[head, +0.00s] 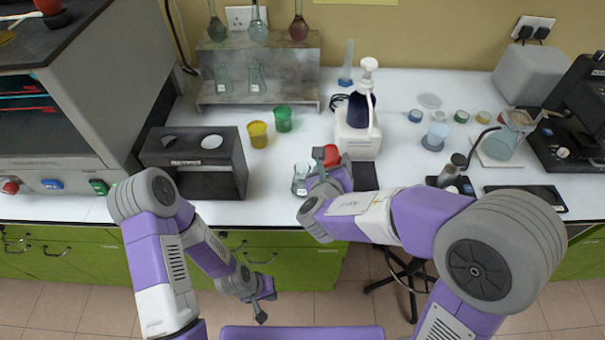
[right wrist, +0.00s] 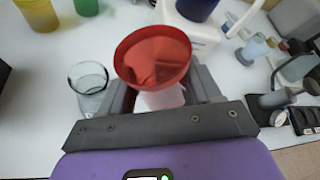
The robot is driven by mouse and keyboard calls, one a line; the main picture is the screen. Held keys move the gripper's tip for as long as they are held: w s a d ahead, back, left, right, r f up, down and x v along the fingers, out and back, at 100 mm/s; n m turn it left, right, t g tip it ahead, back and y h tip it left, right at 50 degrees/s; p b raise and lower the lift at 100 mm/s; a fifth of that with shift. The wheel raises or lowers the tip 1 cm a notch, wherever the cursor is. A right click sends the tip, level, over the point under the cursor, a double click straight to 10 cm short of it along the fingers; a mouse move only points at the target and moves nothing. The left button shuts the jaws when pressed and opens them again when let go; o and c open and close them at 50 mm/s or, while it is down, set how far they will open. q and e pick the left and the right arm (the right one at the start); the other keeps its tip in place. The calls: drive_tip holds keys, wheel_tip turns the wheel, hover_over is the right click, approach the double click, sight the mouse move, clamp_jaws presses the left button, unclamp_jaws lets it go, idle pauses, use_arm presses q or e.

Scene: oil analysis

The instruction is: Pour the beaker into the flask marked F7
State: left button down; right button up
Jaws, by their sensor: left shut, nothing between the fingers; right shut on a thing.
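My right gripper (head: 324,160) is shut on a red beaker (head: 331,155) at the front middle of the white table. In the right wrist view the red beaker (right wrist: 152,55) stands between the fingers, its wide mouth facing the camera; I cannot tell whether it touches the table. A small clear glass vessel (head: 300,178) stands just left of it, apart, and shows in the right wrist view (right wrist: 88,88). Several glass flasks stand on the grey rack, among them a greenish one (head: 257,28) and a reddish one (head: 298,27). No F7 mark is readable. My left gripper (head: 263,300) is shut and empty, below the table's front edge.
A yellow beaker (head: 258,134) and a green beaker (head: 283,118) stand behind left. A dark box with holes (head: 195,160) stands left; jars and instruments fill the right.

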drive_tip(key=shift+d+f+m+y+b, duration=0.35)
drive_tip(key=shift+f+b, duration=0.4)
drive_tip(key=shift+b, duration=0.7)
drive_tip(key=shift+d+f+m+y+b, duration=0.35)
drive_tip(key=shift+f+b, duration=0.4)
drive_tip(key=shift+b, duration=0.75)
drive_tip(key=shift+d+f+m+y+b, duration=0.2)
drive_tip(key=shift+d+f+m+b, duration=0.4)
drive_tip(key=shift+b, duration=0.85)
drive_tip(key=shift+s+f+y+b, duration=0.1)
drive_tip(key=shift+f+y+b, duration=0.15)
drive_tip(key=shift+b, duration=0.5)
drive_tip(key=shift+r+m, duration=0.15)
drive_tip(key=shift+m, duration=0.15)
drive_tip(key=shift+d+y, duration=0.15)
drive_tip(key=shift+y, duration=0.1)
drive_tip(key=shift+d+p, duration=0.1)
drive_tip(key=shift+p, duration=0.3)
